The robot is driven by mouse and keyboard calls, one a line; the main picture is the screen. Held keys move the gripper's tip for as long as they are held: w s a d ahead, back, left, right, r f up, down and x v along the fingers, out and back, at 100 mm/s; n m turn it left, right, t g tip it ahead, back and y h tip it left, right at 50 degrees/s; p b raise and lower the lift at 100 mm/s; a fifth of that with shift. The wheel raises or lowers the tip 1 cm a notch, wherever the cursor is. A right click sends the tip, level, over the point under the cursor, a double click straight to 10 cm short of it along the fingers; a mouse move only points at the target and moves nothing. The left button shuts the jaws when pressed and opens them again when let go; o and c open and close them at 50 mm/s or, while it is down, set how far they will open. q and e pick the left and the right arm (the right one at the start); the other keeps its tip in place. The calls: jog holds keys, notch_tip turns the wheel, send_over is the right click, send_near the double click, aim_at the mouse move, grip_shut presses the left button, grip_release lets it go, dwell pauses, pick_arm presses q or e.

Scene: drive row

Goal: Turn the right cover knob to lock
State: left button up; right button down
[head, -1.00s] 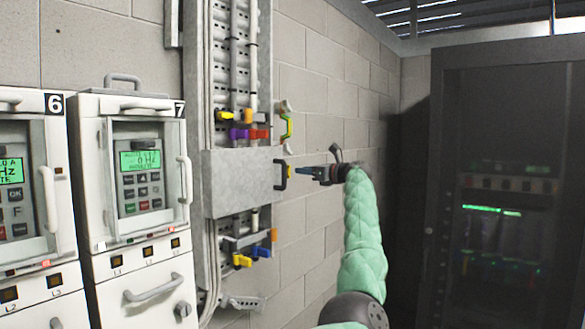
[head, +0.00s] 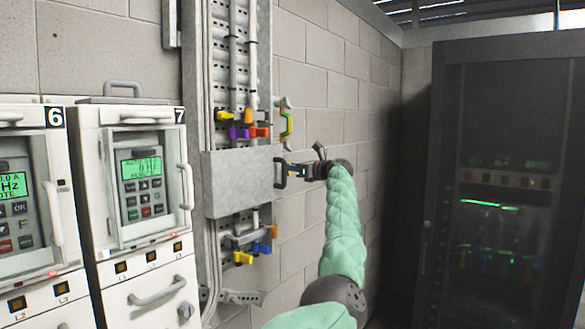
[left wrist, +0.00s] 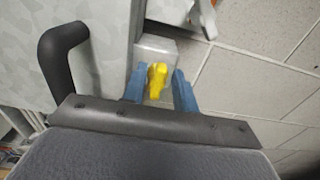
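The grey cover box (head: 235,182) is on the wall panel, with a black handle (head: 279,173) on its right edge. In the left wrist view the black handle (left wrist: 62,55) is at the left. A yellow knob (left wrist: 157,78) sits on a pale grey block to its right. My left gripper (head: 291,170), on the green-sleeved arm, is at the cover's right side, close to the handle. In the left wrist view its blue fingers (left wrist: 158,87) are open, one on each side of the knob, with gaps visible. The knob is not clear in the head view. My right gripper is not in view.
Coloured clips (head: 240,132) are above the cover, and a yellow and blue pair (head: 253,254) is below. White drive cabinets (head: 137,215) stand at left. A dark rack (head: 500,180) stands at right. Bare block wall lies behind my arm.

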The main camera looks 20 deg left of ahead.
pick_arm(q)
grip_shut()
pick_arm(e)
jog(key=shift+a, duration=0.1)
